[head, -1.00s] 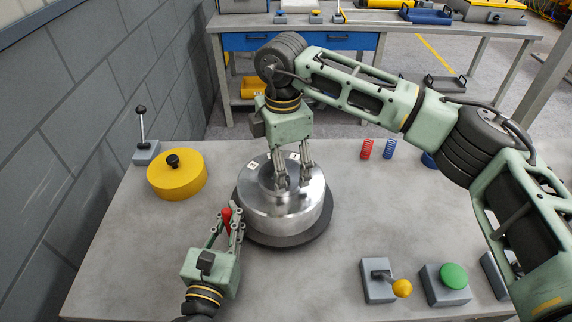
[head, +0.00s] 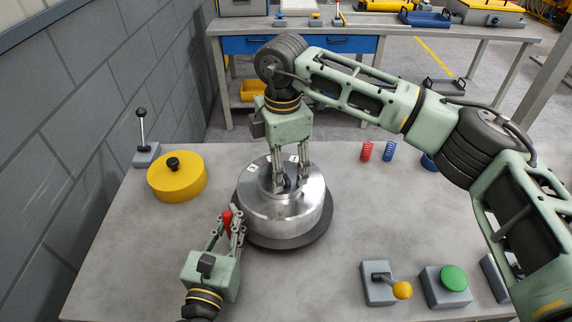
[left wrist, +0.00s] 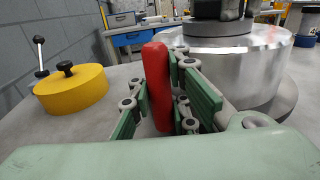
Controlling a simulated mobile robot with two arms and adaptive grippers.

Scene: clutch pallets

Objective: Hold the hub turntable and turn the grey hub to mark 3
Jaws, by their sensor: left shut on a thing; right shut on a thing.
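The grey metal hub (head: 285,208) sits on the dark round turntable (head: 272,243) in the middle of the bench. Small white marks (head: 293,158) show on its top; I cannot read their numbers. My right gripper (head: 291,186) comes down from above and is shut on the hub's central part, which its fingers partly hide. My left gripper (head: 230,226) is shut on a red handle (head: 227,222) at the turntable's left front edge. The red handle stands upright between the green finger pads in the left wrist view (left wrist: 157,85). The hub's side also shows there (left wrist: 236,65).
A yellow disc with a black knob (head: 177,180) and a lever on a grey base (head: 146,153) stand at the left. Red (head: 366,151) and blue springs (head: 389,150) stand behind right. A yellow-knobbed lever (head: 402,289) and green button (head: 454,278) are at the front right.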

